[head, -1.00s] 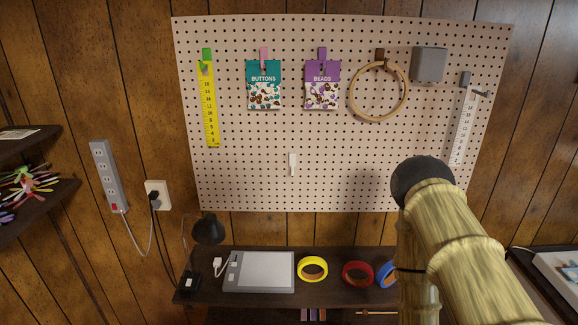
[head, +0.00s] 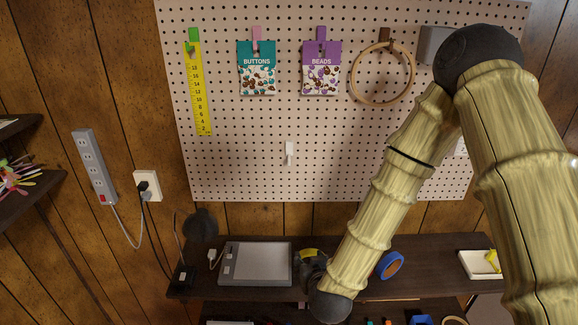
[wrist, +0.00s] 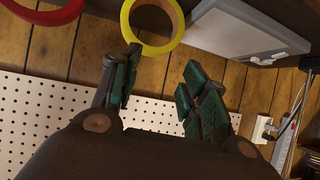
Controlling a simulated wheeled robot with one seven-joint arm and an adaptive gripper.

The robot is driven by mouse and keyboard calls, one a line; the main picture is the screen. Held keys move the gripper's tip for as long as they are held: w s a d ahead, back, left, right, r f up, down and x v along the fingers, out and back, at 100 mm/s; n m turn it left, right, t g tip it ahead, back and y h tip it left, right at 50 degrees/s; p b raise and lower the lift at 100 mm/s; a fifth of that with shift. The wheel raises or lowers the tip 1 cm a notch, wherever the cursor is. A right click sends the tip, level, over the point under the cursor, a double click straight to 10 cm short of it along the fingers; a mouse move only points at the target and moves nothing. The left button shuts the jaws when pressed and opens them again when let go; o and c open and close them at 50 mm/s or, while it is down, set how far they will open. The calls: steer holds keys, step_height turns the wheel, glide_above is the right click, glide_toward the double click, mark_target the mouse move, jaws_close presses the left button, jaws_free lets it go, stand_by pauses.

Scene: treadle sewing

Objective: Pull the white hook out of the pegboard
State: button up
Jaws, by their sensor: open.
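The white hook (head: 289,152) is a small upright piece low on the pegboard (head: 235,170), left of the board's middle, with nothing hanging on it. My gripper (wrist: 162,60) is open and empty in the wrist view, its two green-padded fingers spread apart. In the head view, its dark body (head: 312,268) is below the hook, in front of the shelf and partly over the yellow tape roll. The fingertips are hard to make out there. The hook does not show in the wrist view.
Below the board, a dark shelf (head: 440,255) holds a grey flat box (head: 258,262), a yellow tape roll (wrist: 155,45) and a blue roll (head: 390,265). A button packet (head: 257,75), bead packet (head: 321,75), yellow ruler (head: 197,90) and hoop (head: 355,90) hang above the hook.

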steer(key=w+a+r+t, duration=0.2)
steer(key=w+r, duration=0.1)
steer(key=r, duration=0.5)
steer(key=w+a+r+t, duration=0.2)
steer(key=w+r, duration=0.1)
steer(key=r, duration=0.4)
steer(key=m+t+h, duration=0.1)
steer(key=t+h, duration=0.1)
glide_toward(289, 144)
steer(key=w+p, duration=0.2)
steer(key=w, duration=0.2)
steer(key=w+p, duration=0.2)
steer(key=w, duration=0.2)
steer(key=shift+w+d+f+p, duration=0.15)
steer(key=shift+w+f+p, duration=0.05)
steer(key=shift+w+p, duration=0.15)
steer(key=c, duration=0.9)
jaws_close()
steer(key=shift+s, duration=1.3)
steer(key=shift+s+b, duration=0.35)
steer(key=shift+s, duration=2.1)
